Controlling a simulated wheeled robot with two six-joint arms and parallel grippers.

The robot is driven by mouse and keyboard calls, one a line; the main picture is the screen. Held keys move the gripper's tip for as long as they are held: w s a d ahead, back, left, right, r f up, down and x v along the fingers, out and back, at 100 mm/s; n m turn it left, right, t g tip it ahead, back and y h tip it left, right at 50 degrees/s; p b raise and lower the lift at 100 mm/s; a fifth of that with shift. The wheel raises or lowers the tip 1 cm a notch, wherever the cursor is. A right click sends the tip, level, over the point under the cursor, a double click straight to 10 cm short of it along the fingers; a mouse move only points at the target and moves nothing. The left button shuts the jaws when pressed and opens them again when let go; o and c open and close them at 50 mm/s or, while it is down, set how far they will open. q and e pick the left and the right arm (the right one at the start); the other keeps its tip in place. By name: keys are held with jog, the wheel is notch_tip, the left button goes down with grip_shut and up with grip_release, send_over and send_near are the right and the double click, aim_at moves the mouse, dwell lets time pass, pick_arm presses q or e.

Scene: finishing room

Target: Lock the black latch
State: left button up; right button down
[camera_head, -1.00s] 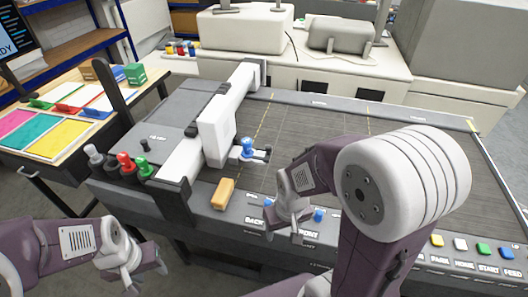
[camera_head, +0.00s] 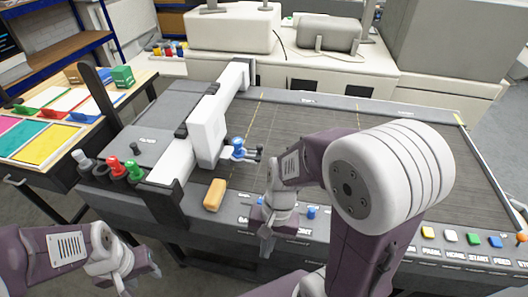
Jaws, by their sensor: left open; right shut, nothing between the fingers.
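Several dark parts could be the black latch, and I cannot tell which it is. A small black knob (camera_head: 135,148) stands on the flat left end of the cutting machine. A blue-handled lever with dark tips (camera_head: 240,149) sits on the right side of the white carriage (camera_head: 207,127). My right gripper (camera_head: 267,243) points down at the machine's front edge, right of the tan block, apart from both dark parts; it is shut and empty. My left gripper (camera_head: 142,278) is open and empty, low at the front left, away from the machine.
A tan block (camera_head: 214,195) lies by the carriage's front end. Grey, red (camera_head: 113,166) and green knobs stand at the machine's left front. Coloured buttons (camera_head: 450,236) line the front right. My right arm covers part of the dark bed (camera_head: 310,116). A sample table (camera_head: 60,139) stands left.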

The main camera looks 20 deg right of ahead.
jog(key=w+a+r+m+y+b, duration=0.2)
jog(key=w+a+m+y+b, duration=0.15)
jog(key=a+m+y, duration=0.35)
jog(key=w+d+r+m+t+y+b, duration=0.2)
jog(key=w+m+t+b, duration=0.1)
jog(key=w+m+t, duration=0.15)
jog(key=w+d+r+m+t+y+b, duration=0.2)
jog(key=w+d+r+m+t+b, duration=0.15)
jog(key=w, duration=0.25)
jog(key=m+t+h+b, duration=0.5)
jog(key=m+t+b, duration=0.2)
jog(key=m+t, duration=0.15)
send_near(262, 149)
jog(key=shift+m, duration=0.25)
jog(key=x, duration=0.6)
jog(key=shift+w+a, duration=0.15)
jog(key=shift+w, duration=0.25)
